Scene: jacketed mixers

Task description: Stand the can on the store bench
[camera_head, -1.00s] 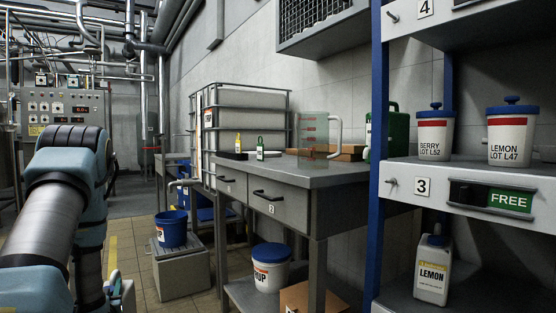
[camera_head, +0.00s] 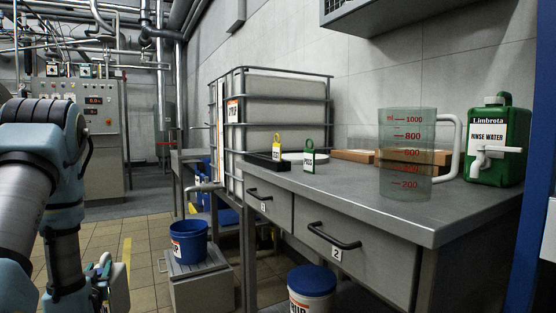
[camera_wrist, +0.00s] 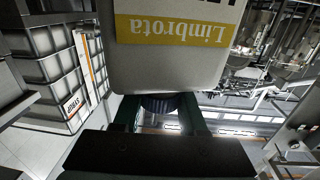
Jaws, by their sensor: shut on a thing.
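My gripper (camera_wrist: 160,110) is shut on a pale can (camera_wrist: 168,68) with a yellow Limbrota label, which fills the top middle of the wrist view. The label reads upside down in that view, and the can's far end is cut off. In the head view my gripper (camera_head: 103,280) is low at the left, beside my arm, and what it holds is hardly visible there. The grey bench (camera_head: 385,218) with drawers stands to the right along the wall, apart from my gripper.
On the bench are a measuring jug (camera_head: 405,155), a green rinse-water can (camera_head: 498,140), a green tag (camera_head: 308,158) and a yellow tag (camera_head: 278,147). The front middle of the top is clear. A blue bucket (camera_head: 190,242) stands on a plinth left of it.

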